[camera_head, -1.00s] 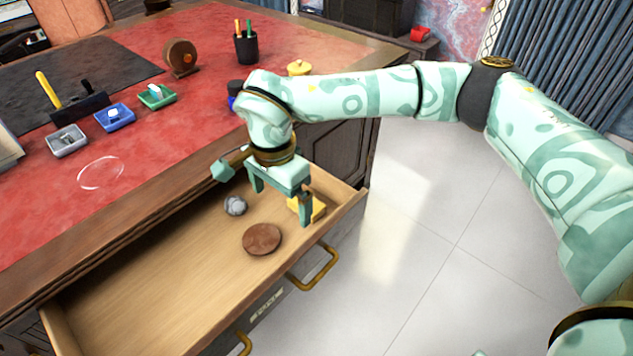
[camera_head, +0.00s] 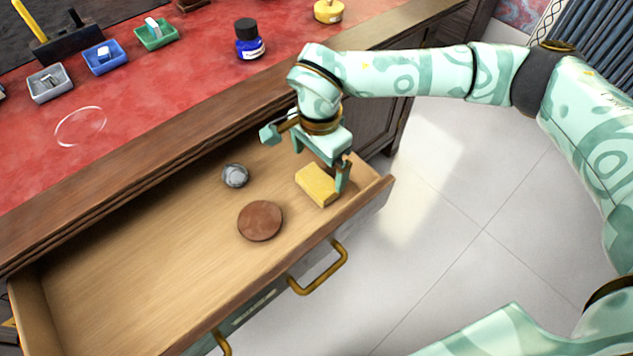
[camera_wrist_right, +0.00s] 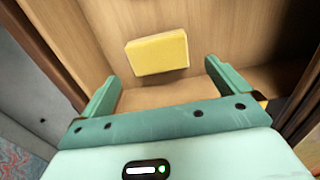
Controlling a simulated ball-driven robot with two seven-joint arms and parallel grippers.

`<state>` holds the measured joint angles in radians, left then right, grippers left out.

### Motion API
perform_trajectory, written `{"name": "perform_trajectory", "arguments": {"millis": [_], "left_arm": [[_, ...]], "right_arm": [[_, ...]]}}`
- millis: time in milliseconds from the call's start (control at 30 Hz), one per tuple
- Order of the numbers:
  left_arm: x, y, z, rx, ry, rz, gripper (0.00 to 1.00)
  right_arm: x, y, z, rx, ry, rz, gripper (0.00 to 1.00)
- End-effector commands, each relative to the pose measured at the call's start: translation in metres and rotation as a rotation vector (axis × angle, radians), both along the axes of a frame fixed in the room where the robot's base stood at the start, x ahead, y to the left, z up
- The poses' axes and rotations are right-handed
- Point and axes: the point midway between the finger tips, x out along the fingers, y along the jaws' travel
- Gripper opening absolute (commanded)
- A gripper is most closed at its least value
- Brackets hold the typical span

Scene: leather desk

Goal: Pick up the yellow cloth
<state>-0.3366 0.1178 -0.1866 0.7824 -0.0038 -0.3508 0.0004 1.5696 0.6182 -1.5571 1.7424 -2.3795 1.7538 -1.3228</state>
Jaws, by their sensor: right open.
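The yellow cloth (camera_head: 317,185) is a folded block lying on the floor of the open drawer, near its right end. My right gripper (camera_head: 319,170) is over the right end of the drawer, close to the cloth, with its jaws apart and nothing between them. In the right wrist view the cloth (camera_wrist_right: 157,54) lies ahead of the open fingers (camera_wrist_right: 168,88), fully in sight and apart from them. My left gripper is not in view.
The drawer (camera_head: 130,270) also holds a round brown disc (camera_head: 260,221) and a crumpled grey ball (camera_head: 235,176), left of the cloth. The drawer's front wall and brass handle (camera_head: 320,270) are near. The red desk top (camera_head: 190,90) overhangs behind, with an ink bottle (camera_head: 249,40) and small trays.

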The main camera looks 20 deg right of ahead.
Motion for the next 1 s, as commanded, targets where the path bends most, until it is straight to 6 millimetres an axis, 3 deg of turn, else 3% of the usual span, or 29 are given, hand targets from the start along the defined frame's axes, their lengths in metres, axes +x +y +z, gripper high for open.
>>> {"name": "perform_trajectory", "arguments": {"millis": [167,333,500,767,900,1000], "left_arm": [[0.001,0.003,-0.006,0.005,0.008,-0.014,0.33],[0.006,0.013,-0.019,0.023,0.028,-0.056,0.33],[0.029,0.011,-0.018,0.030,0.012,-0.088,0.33],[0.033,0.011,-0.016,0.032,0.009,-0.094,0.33],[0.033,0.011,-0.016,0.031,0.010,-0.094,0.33],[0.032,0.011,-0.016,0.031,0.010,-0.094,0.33]], "right_arm": [[0.000,0.000,-0.016,0.001,0.003,0.000,1.00],[-0.003,0.001,-0.051,0.000,0.009,0.000,1.00],[-0.002,0.001,-0.060,0.001,0.001,-0.002,1.00],[-0.002,0.001,-0.059,0.000,-0.003,-0.002,1.00],[-0.002,0.001,-0.059,0.000,-0.002,-0.002,0.61],[-0.002,0.001,-0.059,0.000,-0.002,-0.002,0.59]]}}
